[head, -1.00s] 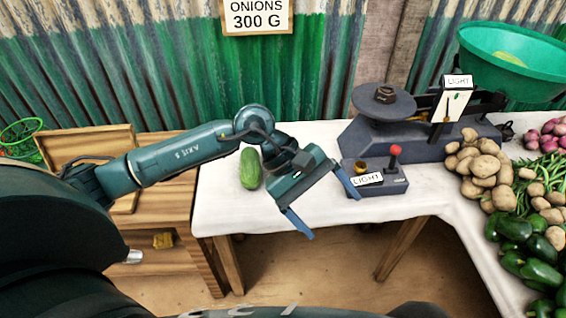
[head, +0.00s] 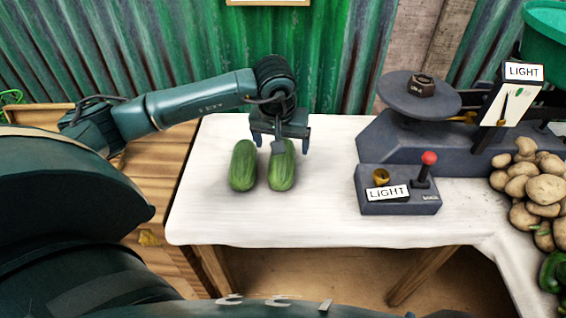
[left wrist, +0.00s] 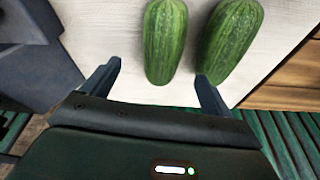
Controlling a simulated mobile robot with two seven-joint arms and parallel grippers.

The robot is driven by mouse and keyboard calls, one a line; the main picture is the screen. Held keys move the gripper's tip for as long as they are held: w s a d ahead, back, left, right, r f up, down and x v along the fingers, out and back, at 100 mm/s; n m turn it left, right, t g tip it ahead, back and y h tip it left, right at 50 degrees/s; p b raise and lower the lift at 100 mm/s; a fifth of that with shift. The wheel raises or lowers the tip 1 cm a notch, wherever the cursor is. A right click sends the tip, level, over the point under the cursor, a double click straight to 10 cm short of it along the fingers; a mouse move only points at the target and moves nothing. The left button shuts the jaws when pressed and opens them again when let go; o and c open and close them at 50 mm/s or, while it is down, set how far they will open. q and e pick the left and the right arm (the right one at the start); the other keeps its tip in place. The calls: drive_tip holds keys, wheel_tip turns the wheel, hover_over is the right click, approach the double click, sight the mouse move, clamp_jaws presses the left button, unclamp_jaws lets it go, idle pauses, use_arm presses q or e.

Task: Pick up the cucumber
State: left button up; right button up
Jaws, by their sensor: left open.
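Two green cucumbers lie side by side on the white-topped table (head: 225,215). The right cucumber (head: 281,173) has its far end under my left gripper (head: 282,140); the left cucumber (head: 243,166) lies just outside the fingers. My left gripper is open, pointing down, with nothing held. In the left wrist view, the right cucumber (left wrist: 165,42) lies ahead of the gap between the open fingers (left wrist: 158,85). The other cucumber (left wrist: 232,42) lies beyond the right-hand finger there. My right gripper is not in view.
A dark balance scale (head: 420,135) with a round pan stands to the right. In front of it is a box (head: 398,205) with a red-knobbed lever and a LIGHT label. Potatoes (head: 535,190) are piled at the far right. The table's front middle is clear.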

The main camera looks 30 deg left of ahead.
sight(282, 156)
use_arm(q)
drive_tip(key=shift+a+x, duration=0.2)
drive_tip(key=shift+x, duration=3.25)
drive_tip(key=shift+c, duration=0.6)
drive_tip(key=shift+r, duration=0.1)
drive_tip(key=c, duration=1.1)
